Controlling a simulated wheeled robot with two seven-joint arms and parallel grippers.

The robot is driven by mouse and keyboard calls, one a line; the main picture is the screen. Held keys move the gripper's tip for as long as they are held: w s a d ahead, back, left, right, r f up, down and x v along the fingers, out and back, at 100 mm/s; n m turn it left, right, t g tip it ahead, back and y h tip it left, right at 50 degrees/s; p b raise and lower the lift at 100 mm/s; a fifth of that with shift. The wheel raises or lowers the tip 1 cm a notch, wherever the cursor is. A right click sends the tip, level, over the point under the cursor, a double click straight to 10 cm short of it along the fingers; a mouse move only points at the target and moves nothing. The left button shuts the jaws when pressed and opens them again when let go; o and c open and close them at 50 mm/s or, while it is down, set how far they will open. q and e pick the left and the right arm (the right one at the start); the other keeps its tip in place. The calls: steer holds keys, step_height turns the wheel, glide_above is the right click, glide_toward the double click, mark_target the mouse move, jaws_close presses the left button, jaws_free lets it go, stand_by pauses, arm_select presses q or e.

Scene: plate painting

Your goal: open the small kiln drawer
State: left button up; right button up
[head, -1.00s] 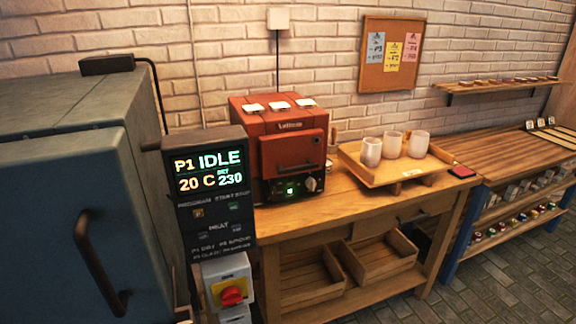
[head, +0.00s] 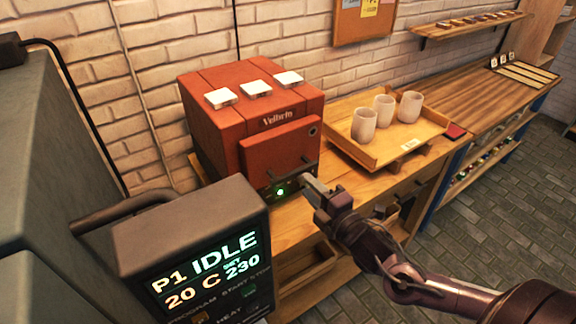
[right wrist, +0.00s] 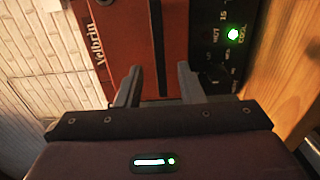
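The small red kiln (head: 215,125) stands on the wooden bench. Its raised red front (head: 280,146) has a thin dark handle along the lower edge, above a black control panel with a lit green light (head: 280,191). The drawer front looks closed. My right gripper (head: 308,184) is just in front of the lower right of the kiln front. In the right wrist view it (right wrist: 160,85) is open, its fingers apart and pointing at the red front (right wrist: 130,35) beside the control panel (right wrist: 215,60). I cannot tell whether the fingers touch the handle. My left gripper is out of view.
A controller box reading IDLE (head: 195,245) and the large grey kiln (head: 40,150) stand close at left. A wooden tray (head: 372,152) with three cups is right of the small kiln. White tiles lie on the kiln top.

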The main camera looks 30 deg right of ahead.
mark_target(297, 175)
steer(key=shift+w+a+p, duration=0.25)
steer(key=shift+w+p, duration=0.1)
steer(key=shift+w, duration=1.35)
steer(key=shift+w+a+p, duration=0.2)
steer(key=shift+w+p, duration=0.1)
steer(key=shift+w, duration=1.4)
jaws_close()
